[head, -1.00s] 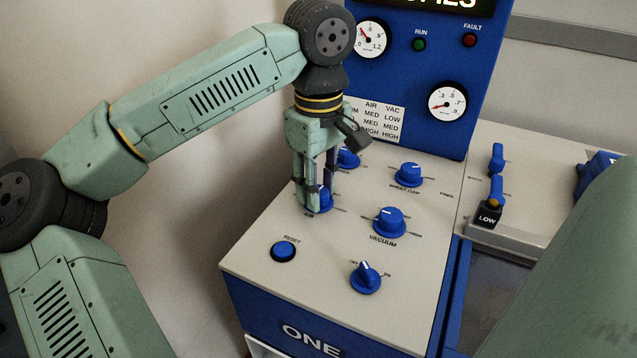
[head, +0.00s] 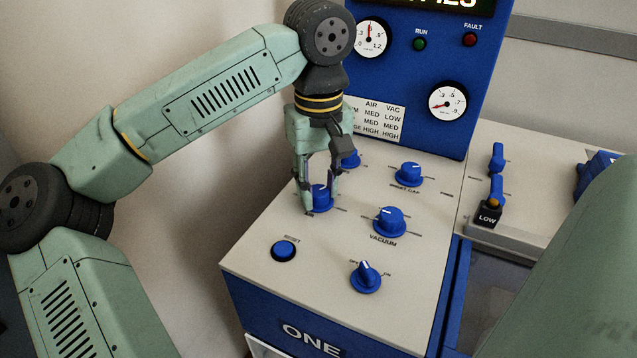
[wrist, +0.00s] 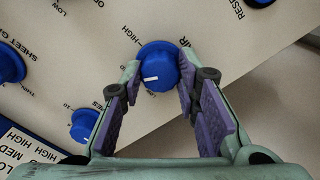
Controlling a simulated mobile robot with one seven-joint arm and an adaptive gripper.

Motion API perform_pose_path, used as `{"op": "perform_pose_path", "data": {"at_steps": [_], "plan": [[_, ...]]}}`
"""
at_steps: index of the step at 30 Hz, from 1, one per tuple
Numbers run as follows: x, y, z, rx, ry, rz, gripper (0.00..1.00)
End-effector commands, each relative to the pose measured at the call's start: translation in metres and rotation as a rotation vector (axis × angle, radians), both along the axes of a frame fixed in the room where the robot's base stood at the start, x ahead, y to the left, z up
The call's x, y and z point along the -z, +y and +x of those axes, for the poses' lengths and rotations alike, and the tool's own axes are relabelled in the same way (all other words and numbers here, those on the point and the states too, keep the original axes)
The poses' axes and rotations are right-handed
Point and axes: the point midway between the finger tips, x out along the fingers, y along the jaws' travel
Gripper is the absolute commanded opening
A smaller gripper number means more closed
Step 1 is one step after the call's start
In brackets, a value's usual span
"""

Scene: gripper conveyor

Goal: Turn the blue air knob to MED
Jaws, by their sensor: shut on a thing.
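The blue air knob (head: 321,196) is on the sloped beige panel, partly hidden by the fingers in the head view. In the wrist view the air knob (wrist: 161,66) sits between the fingertips, its white pointer mark towards the lower left of its face. My gripper (head: 320,203) points down and is shut on the knob; in the wrist view my gripper (wrist: 158,70) has one finger on each side of it. A HIGH label (wrist: 131,34) shows left of the knob; I cannot read a MED mark beside it.
The vacuum knob (head: 389,220), sheet gap knob (head: 409,174), another blue knob (head: 351,158), reset button (head: 283,250) and an on/off knob (head: 366,276) surround it. A chart (head: 377,122) and gauges, including the upper one (head: 369,39), are on the blue upright panel behind.

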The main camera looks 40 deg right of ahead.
Motion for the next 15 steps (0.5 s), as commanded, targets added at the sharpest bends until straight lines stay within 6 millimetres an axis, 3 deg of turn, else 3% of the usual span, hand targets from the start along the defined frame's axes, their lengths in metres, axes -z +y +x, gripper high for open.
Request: {"op": "perform_pose_path", "data": {"at_steps": [5, 6, 15], "plan": [[0.0002, 0.0001, -0.0008, 0.001, 0.002, 0.001, 0.01], [0.0003, 0.0001, -0.0008, 0.001, 0.002, 0.001, 0.31], [0.0002, 0.0000, -0.0003, -0.001, 0.001, 0.000, 0.49]]}}
